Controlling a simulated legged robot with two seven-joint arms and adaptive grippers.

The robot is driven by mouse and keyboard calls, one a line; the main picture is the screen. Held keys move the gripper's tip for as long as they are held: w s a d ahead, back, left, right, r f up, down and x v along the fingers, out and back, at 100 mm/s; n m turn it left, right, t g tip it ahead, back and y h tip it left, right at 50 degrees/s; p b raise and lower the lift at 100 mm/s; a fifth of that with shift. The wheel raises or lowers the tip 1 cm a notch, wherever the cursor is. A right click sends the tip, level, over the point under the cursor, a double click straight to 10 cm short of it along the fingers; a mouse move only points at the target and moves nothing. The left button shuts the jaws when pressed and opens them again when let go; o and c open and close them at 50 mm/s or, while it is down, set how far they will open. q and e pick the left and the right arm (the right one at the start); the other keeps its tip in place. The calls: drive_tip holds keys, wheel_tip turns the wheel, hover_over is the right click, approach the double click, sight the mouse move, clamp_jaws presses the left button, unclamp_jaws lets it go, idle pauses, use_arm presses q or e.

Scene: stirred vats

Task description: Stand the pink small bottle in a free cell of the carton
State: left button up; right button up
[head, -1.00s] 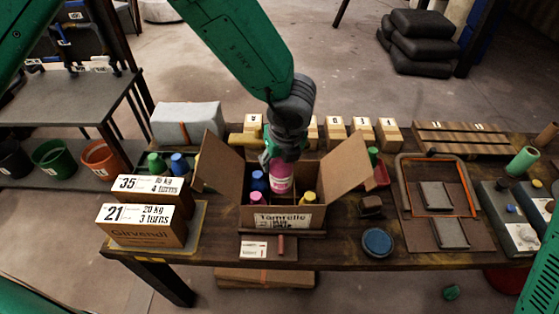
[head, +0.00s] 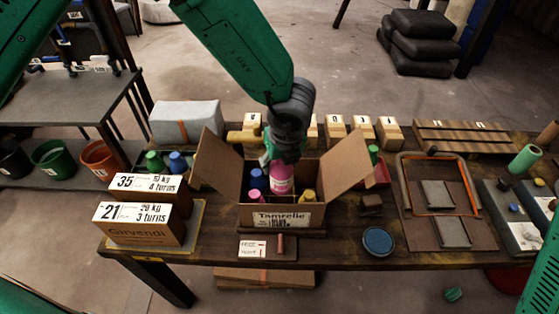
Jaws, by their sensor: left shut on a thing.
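The pink small bottle (head: 281,181) is upright, its lower part inside the open carton (head: 262,216), near the carton's middle. My left gripper (head: 284,158) points down and is shut on the bottle's top; the fingers are partly hidden by the wrist. Bottles with blue (head: 256,177), pink (head: 255,195) and yellow (head: 306,196) tops stand in cells around it. The front wall hides the bottle's base, so I cannot tell whether it touches the cell floor. My right gripper is not in view.
The carton's side flaps (head: 215,160) (head: 346,163) stand open. Two labelled boxes (head: 139,228) are stacked in steps at left. A blue round lid (head: 378,241) and an orange-rimmed frame (head: 437,187) lie to the right. Wooden blocks (head: 362,130) stand behind.

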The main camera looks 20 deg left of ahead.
sight(281, 176)
use_arm(q)
drive_tip(key=shift+d, duration=0.25)
drive_tip(key=shift+f, duration=0.15)
drive_tip(key=shift+s+b+x, duration=0.2)
drive_tip(key=shift+b+x, duration=0.8)
drive_tip(key=shift+x, duration=0.05)
drive_tip(key=shift+f, duration=0.25)
drive_tip(key=shift+d, duration=0.1)
drive_tip(key=shift+f+b, duration=0.6)
drive_tip(key=shift+f, duration=0.35)
